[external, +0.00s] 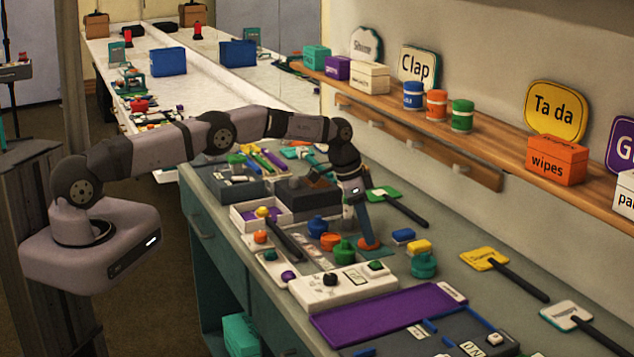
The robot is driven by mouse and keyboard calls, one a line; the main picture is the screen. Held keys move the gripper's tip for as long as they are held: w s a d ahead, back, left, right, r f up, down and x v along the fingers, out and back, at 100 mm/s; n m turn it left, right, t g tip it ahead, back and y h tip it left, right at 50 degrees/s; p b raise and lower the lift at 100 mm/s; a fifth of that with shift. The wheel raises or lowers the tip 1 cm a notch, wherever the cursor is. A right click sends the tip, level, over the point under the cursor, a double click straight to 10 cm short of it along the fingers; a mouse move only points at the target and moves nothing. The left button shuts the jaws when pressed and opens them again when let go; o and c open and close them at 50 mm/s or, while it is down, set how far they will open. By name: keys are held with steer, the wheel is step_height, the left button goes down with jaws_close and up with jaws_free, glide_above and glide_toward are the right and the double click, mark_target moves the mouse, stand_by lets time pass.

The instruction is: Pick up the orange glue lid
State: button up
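An orange lid-like piece (330,241) sits on the grey counter between a dark blue one (317,227) and a green one (344,251). It is small here, so I cannot read any marking on it. My gripper (358,222) points down over the counter just right of these pieces, apart from the orange one in the picture. A flat reddish-orange patch (370,244) shows at the lower end of my gripper; I cannot tell what it is. The fingers are too small to tell whether they are open or shut.
A white box with knobs (343,287) and a purple panel (388,314) lie in front. A teal piece (424,265) and yellow block (419,247) are to the right. Blue, orange (436,104) and green jars stand on the wall shelf. Paddle signs (485,259) lie along the wall.

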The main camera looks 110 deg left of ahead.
steer(key=shift+f, duration=0.1)
steer(key=shift+c, duration=0.5)
jaws_close()
step_height(320, 180, up, 10)
stand_by(0.4)
steer(key=shift+a+n, duration=0.1)
steer(key=shift+n, duration=0.2)
